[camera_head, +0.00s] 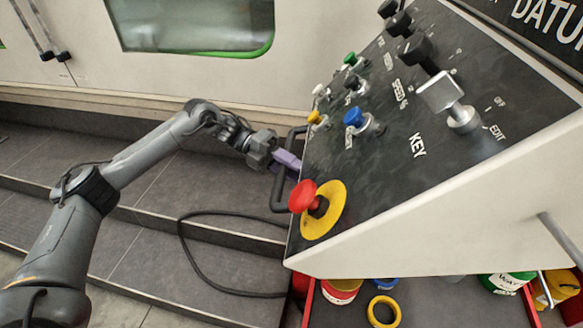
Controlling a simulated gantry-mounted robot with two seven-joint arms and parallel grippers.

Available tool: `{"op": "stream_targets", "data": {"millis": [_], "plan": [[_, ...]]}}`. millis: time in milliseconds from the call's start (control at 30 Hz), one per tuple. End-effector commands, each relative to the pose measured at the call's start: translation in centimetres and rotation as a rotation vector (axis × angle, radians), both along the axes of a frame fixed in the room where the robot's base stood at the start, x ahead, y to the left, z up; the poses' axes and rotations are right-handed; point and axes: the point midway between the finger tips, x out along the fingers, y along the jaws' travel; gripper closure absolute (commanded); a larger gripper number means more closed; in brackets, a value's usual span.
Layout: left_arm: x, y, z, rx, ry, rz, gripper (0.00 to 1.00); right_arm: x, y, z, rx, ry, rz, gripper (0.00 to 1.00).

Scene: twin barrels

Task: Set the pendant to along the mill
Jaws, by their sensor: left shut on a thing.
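The pendant is a large control panel (370,190) with a dark face and a white side, filling the right of the head view. A black bar handle (277,196) sticks out from its left edge. My left gripper (288,160), with purple fingers, reaches in from the left and is shut on this handle near its upper part. The fingertips are partly hidden at the handle. My right gripper is not in view.
A red emergency knob (302,196) on a yellow disc sits close to the handle. A black cable (190,255) loops over grey steps (130,250). Below the panel, a red-edged tray (440,310) holds tape rolls and cans. A white machine wall (90,60) stands behind.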

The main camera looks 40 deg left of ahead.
Motion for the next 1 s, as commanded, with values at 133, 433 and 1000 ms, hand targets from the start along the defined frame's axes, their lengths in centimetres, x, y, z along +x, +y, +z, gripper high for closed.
{"op": "stream_targets", "data": {"millis": [133, 433, 1000], "plan": [[0.1, 0.0, -0.2, 0.003, 0.002, 0.003, 0.66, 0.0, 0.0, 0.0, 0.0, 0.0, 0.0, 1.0], [0.0, 0.3, 0.0, 0.001, 0.0, 0.001, 0.66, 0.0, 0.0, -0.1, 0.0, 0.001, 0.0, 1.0], [-1.2, 6.4, 1.6, 0.002, 0.001, 0.0, 0.66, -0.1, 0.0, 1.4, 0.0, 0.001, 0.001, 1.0]]}}
